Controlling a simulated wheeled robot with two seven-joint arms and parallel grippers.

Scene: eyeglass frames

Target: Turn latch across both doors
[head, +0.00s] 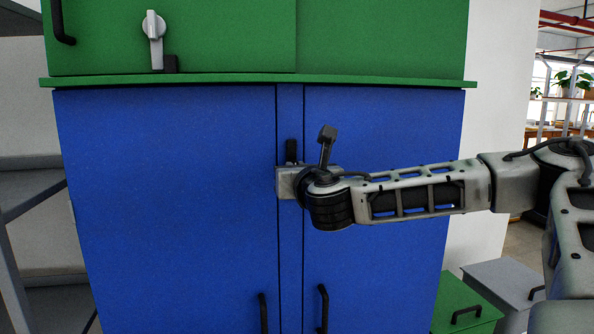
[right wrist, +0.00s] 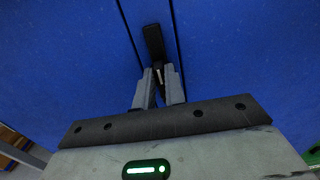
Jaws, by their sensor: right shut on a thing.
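Two blue doors, the left door (head: 165,190) and the right door (head: 385,125), stand closed with a narrow blue strip (head: 290,250) between them. A small dark latch (head: 291,150) points up along this strip, not across the doors. It also shows in the right wrist view (right wrist: 154,42), standing between two dark seams. My right gripper (head: 284,182) reaches in from the right at the strip. In the right wrist view its fingers (right wrist: 160,78) are closed around the lower part of the latch. The latch's pivot is hidden by the gripper. My left gripper is not in view.
Black handles (head: 263,313) and (head: 323,308) sit low on the doors. A green ledge (head: 250,80) juts out above them, under a green cupboard with a grey turn-handle (head: 154,38). A green drawer box (head: 468,305) stands at the lower right.

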